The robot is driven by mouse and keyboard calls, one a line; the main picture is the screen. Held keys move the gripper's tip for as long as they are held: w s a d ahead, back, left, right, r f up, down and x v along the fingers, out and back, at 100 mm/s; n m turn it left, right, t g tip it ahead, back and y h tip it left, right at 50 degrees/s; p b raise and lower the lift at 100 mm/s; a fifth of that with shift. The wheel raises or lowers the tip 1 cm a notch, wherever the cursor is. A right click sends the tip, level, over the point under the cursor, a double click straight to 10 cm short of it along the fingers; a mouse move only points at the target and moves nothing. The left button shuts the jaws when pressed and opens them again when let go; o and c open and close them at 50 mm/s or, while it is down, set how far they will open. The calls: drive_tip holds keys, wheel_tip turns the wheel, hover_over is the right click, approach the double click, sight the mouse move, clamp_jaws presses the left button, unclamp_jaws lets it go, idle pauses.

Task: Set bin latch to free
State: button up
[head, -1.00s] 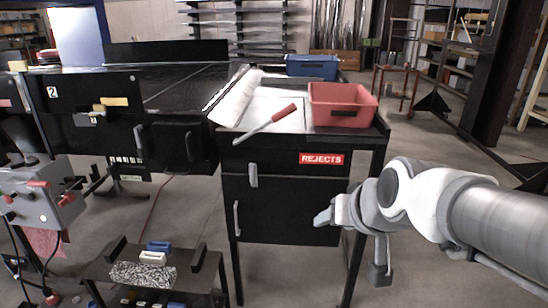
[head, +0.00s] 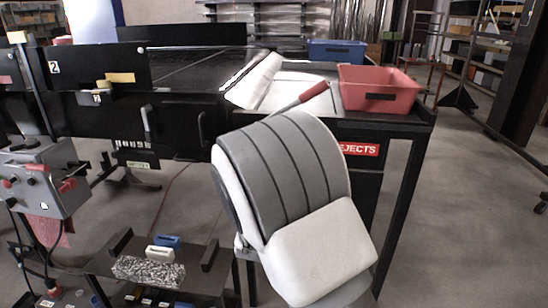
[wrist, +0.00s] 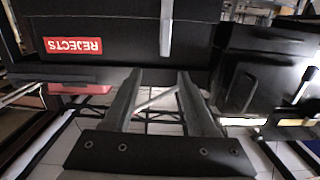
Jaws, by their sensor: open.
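The bin latch, a grey upright bar (wrist: 167,28), is on the black front of the rejects bin (wrist: 110,18) in the wrist view, which is upside down. It stands beside the red REJECTS label (wrist: 73,46). My gripper (wrist: 158,76) is open and empty, with its two fingers spread and pointing toward the bin front. In the head view my arm hides the latch, most of the bin front and my gripper. Part of the REJECTS label (head: 360,149) shows there.
A red tray (head: 378,88) and a red-handled tool (head: 314,92) lie on the bin's top. A conveyor panel with a dark handle (head: 202,128) is to the left. A low stand with small blocks (head: 163,254) is at lower left.

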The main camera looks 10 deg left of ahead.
drive_tip(key=shift+t, duration=0.4)
drive_tip(key=w, duration=1.2)
drive_tip(key=w+f+b, duration=0.1)
drive_tip(key=w, duration=0.4)
drive_tip(key=shift+w+a, duration=0.4)
clamp_jaws()
idle(0.5)
